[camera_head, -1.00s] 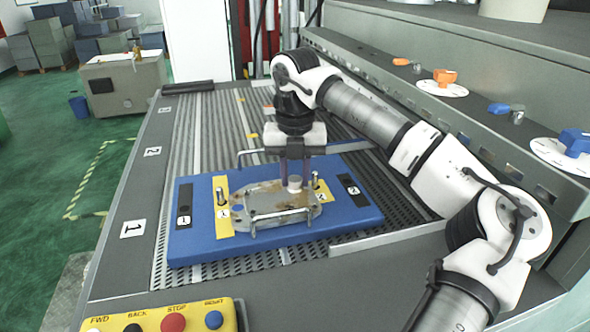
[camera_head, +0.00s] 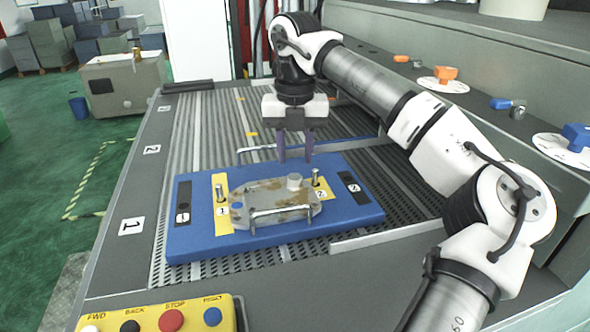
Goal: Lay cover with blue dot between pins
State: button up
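The cover (camera_head: 268,196) is a flat grey metal plate with brownish stains, a blue dot (camera_head: 237,206) near its left end and a round raised boss (camera_head: 294,181) at its back right. It lies flat on the blue board (camera_head: 200,243), between the left pin (camera_head: 220,195) and the right pin (camera_head: 315,177). My gripper (camera_head: 295,159) is above and just behind the boss, pointing down. Its two dark fingers are apart with nothing between them, and it appears clear of the cover.
Yellow plates and black numbered labels lie on the board. A metal bar handle (camera_head: 283,213) stands along the cover's front side. A blue-grey rail (camera_head: 330,147) runs behind the board. A yellow button box (camera_head: 160,316) is at the front left. The slatted bed (camera_head: 200,130) behind is mostly free.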

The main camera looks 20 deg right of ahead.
notch_tip(320, 180, up, 7)
jog(key=shift+r, duration=0.2)
dwell(2.5)
